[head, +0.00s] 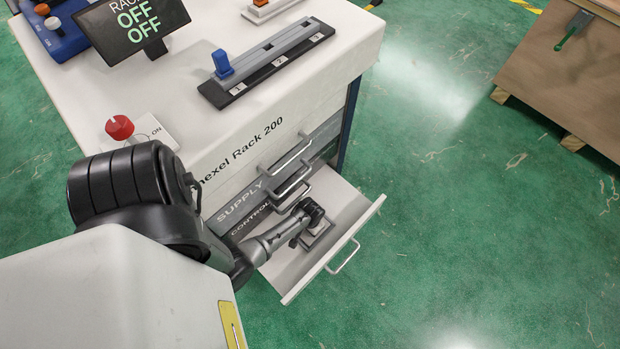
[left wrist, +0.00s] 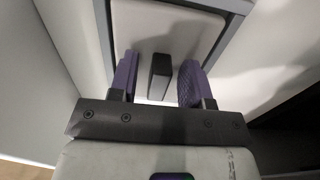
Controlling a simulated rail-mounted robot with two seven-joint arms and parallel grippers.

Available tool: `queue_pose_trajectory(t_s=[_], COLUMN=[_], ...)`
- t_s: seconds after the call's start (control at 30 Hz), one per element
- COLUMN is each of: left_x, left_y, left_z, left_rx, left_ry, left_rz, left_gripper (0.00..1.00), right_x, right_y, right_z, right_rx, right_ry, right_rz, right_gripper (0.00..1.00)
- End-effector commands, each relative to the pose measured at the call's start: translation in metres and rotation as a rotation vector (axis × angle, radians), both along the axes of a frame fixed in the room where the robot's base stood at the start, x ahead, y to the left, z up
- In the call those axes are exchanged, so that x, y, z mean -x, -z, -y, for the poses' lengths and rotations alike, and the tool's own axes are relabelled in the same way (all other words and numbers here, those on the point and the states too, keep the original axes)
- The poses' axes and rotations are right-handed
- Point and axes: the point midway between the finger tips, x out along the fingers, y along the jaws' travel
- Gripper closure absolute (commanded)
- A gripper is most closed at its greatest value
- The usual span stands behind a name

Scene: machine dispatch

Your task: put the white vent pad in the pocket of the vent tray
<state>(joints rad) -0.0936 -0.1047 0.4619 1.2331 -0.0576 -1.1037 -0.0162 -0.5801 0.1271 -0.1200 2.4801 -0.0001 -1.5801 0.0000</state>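My left gripper (head: 312,213) reaches down into the open drawer. In the left wrist view the left gripper (left wrist: 157,76) is open, its purple fingers on either side of a dark upright block (left wrist: 160,78), with gaps on both sides. The block stands on the white vent pad (left wrist: 152,30), which lies inside a grey frame (left wrist: 230,40), apparently the vent tray's rim. In the head view the grey tray (head: 318,248) shows under the gripper on the drawer floor. My gripper hides most of the pad there. My right gripper is in neither view.
The open drawer (head: 355,222) has a front wall and handle close to my arm. Shut drawers with handles (head: 290,165) sit above it. The rack top holds a black slider strip (head: 265,65), a red knob (head: 119,127) and a display (head: 135,20). Green floor is clear to the right, before a wooden crate (head: 565,80).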

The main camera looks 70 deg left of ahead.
Motion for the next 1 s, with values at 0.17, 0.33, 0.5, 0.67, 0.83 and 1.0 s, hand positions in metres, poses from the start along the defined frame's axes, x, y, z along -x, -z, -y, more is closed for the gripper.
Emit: queue_pose_trajectory(t_s=[0.17,0.33,0.5,0.67,0.83,1.0], left_x=[0.0,0.0,0.0,0.0,0.0,0.0], left_y=[0.0,-0.01,-0.038,-0.068,-0.095,-0.114], left_z=[0.0,0.0,0.0,0.0,0.0,0.0], left_rx=[0.0,-0.001,-0.001,0.0,0.0,0.0], left_ry=[0.0,-0.001,0.0,0.0,0.0,0.0], left_rz=[0.0,0.002,0.002,0.001,0.001,0.001], left_gripper=[0.56,0.56,0.56,0.56,0.56,0.56], right_x=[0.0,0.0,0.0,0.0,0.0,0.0], right_y=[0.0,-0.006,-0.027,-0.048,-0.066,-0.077], right_z=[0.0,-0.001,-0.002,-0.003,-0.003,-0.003], right_rx=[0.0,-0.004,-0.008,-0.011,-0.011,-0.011], right_ry=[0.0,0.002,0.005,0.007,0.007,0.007], right_rz=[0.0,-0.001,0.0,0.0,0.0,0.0], right_gripper=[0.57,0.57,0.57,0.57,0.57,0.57])
